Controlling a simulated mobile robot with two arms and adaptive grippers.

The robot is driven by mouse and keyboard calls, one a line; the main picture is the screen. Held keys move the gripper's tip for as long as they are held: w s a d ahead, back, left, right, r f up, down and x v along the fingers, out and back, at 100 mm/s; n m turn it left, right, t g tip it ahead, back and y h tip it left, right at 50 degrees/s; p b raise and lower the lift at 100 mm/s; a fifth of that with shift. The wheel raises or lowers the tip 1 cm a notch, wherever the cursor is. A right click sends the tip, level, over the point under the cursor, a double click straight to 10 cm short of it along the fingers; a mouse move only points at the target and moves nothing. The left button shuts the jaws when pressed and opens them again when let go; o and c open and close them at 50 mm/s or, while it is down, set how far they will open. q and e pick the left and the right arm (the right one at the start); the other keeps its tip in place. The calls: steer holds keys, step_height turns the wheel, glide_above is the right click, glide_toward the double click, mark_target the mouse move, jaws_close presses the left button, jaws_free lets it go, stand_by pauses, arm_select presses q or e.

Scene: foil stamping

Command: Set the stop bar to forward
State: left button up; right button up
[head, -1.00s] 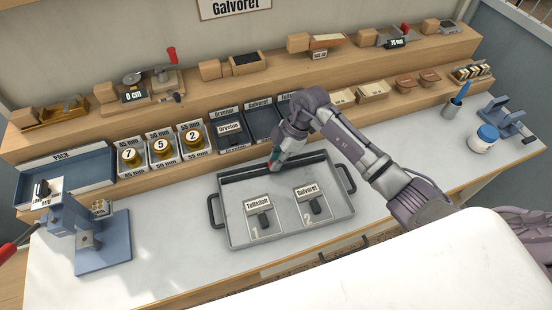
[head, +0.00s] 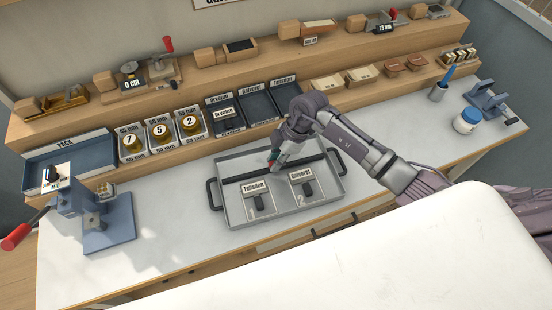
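The dark stop bar (head: 240,179) lies across the grey tray (head: 229,157), between the tray's back wall and the two labelled stamps. A bare strip of tray floor shows behind it. My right gripper (head: 274,167) points down at the middle of the bar, at or against it. Its fingers are small and partly hidden by the wrist, so I cannot tell whether they are open or shut. The Tellisdon stamp (head: 258,203) stands at place 1 and the Galvoret stamp (head: 308,188) at place 2, both in front of the bar. My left gripper is out of view.
A blue press (head: 108,222) with a red-handled lever stands at the left. Foil rolls (head: 159,133) and dark label trays (head: 257,106) line the shelf behind the tray.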

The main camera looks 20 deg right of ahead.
steer(key=shift+o, duration=1.4)
steer(key=shift+s, duration=0.15)
steer(key=shift+r, duration=0.1)
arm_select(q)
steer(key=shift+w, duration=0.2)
arm_select(e)
steer(key=v, duration=1.2)
